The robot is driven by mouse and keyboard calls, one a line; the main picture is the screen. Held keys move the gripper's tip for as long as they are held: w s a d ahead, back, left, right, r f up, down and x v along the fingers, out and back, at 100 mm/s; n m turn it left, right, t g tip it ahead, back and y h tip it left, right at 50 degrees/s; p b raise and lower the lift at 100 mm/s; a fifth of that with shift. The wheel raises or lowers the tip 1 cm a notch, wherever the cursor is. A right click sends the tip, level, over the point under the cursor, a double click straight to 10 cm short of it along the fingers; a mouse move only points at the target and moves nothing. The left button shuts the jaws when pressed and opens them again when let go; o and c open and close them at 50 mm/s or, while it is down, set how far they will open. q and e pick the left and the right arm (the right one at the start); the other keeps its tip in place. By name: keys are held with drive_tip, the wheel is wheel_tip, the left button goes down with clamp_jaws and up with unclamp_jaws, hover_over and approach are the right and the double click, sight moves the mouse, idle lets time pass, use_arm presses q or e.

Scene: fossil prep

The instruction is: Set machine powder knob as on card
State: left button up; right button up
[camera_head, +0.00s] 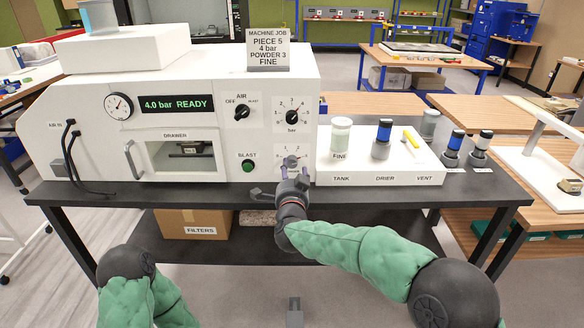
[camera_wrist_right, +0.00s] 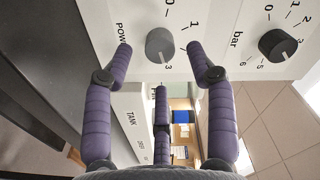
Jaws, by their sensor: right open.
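The job card (camera_head: 268,50) on top of the white machine (camera_head: 75,112) reads piece 5, 4 bar, powder 3, fine. The grey powder knob (camera_head: 291,161) is on the machine's front panel, below the bar knob (camera_head: 292,117). In the right wrist view the powder knob (camera_wrist_right: 160,46) has 0, 1 and 3 beside it; I cannot tell its pointer. My right gripper (camera_head: 294,174) is open in front of this knob. In the wrist view its purple fingers (camera_wrist_right: 163,58) are on either side of the knob, with a gap to it. My left gripper is out of view.
The display (camera_head: 178,104) reads 4.0 bar READY. A green blast button (camera_head: 247,166) and an air switch (camera_head: 241,113) are left of the knobs. A white stand (camera_head: 375,179) with a FINE jar (camera_head: 340,137) is close on the right.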

drive_tip(key=s, duration=0.7)
drive_tip(key=shift+s, duration=0.4)
idle(2.5)
